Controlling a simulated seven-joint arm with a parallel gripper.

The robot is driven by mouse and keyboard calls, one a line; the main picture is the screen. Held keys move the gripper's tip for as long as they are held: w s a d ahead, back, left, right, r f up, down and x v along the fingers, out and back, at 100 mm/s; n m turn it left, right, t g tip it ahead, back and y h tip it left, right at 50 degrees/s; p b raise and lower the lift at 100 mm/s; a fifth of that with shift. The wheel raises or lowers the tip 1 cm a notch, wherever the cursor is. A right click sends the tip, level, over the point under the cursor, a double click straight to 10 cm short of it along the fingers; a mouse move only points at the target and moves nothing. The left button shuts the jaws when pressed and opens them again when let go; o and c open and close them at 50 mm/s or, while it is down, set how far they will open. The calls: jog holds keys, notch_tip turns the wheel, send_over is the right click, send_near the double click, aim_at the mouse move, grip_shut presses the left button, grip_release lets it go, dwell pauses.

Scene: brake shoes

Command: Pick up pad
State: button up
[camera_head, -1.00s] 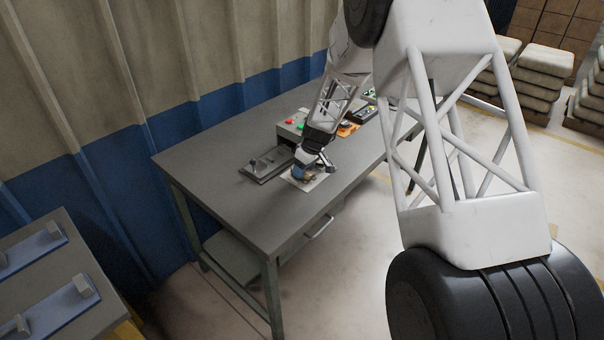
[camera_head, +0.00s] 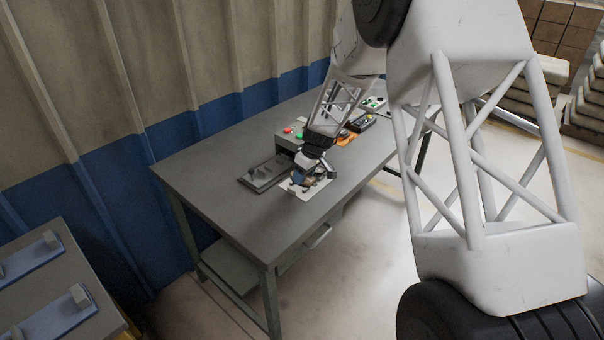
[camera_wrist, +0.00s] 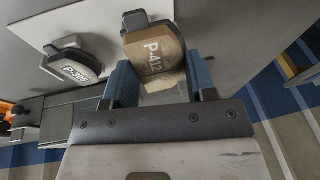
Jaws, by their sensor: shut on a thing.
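A tan pad (camera_wrist: 155,52) marked "P-412" sits between the two blue-faced fingers of my gripper (camera_wrist: 160,85) in the wrist view. My gripper is shut on it, and the pad reaches past the fingertips. A second, dark pad (camera_wrist: 75,67) with a white "P-35" style marking lies on the white sheet (camera_wrist: 70,28), left of the gripper. In the head view my gripper (camera_head: 312,178) is low over the white sheet (camera_head: 293,189) on the grey table. The held pad is mostly hidden there, and I cannot tell whether it touches the sheet.
The grey table (camera_head: 220,185) has a dark fixture plate (camera_head: 258,177) left of the gripper. Behind are a control box (camera_head: 287,140) with red and green buttons, an orange item (camera_head: 346,138) and a dark device (camera_head: 363,122). The table's left part is clear.

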jog(key=s, duration=0.4)
jog(key=s+d, duration=0.1)
jog(key=s, duration=0.3)
jog(key=s+r, duration=0.1)
jog(key=s, duration=0.4)
jog(key=shift+d+r, duration=0.1)
jog(key=shift+d, duration=0.3)
jog(key=shift+w, duration=0.15)
